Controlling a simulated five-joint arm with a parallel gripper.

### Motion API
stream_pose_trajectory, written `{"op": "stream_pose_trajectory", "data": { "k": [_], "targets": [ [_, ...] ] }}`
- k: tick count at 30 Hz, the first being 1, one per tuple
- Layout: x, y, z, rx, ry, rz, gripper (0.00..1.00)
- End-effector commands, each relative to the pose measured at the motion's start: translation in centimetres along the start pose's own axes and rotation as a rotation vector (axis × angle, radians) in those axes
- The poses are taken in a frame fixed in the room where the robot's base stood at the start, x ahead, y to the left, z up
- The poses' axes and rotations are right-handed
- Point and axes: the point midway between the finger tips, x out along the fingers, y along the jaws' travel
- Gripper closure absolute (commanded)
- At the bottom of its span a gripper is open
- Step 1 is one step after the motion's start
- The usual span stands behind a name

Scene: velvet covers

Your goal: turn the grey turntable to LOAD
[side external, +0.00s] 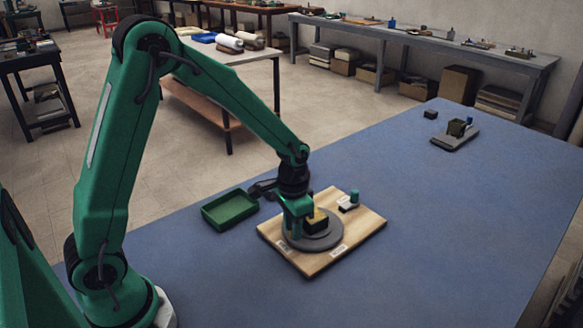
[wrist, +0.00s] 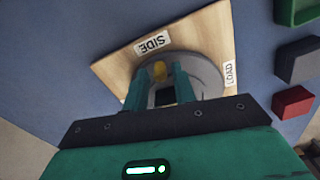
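The grey turntable (side external: 325,241) is a round disc on a pale wooden board (side external: 372,224). A black block with a yellow top (side external: 317,223) sits on the disc. In the wrist view the turntable (wrist: 208,72) lies between a SIDE label (wrist: 152,43) and a LOAD label (wrist: 229,73) on the board. My gripper (side external: 304,227) is low over the disc, beside the block. In the wrist view its two teal fingers (wrist: 163,82) stand apart, with the yellow part between them and space visible around it. Contact with the block is hidden. The disc's pointer is not clear.
A green tray (side external: 230,222) lies left of the board. A grey block (wrist: 300,60) and a red block (wrist: 293,102) show in the wrist view.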

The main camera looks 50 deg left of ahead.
Motion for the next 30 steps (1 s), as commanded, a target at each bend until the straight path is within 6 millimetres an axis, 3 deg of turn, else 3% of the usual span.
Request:
{"op": "stream_pose_trajectory", "data": {
  "k": [1, 4, 20, 30],
  "targets": [
    [-0.01, 0.0, 0.0, 0.0, 0.0, 0.0, 0.84],
    [-0.02, 0.0, 0.0, 0.0, 0.0, 0.0, 1.0],
    [-0.05, -0.2, 0.01, 0.028, 0.0, 0.0, 1.0],
    [-0.08, -0.94, 0.03, 0.136, 0.0, 0.0, 1.0]
  ]
}}
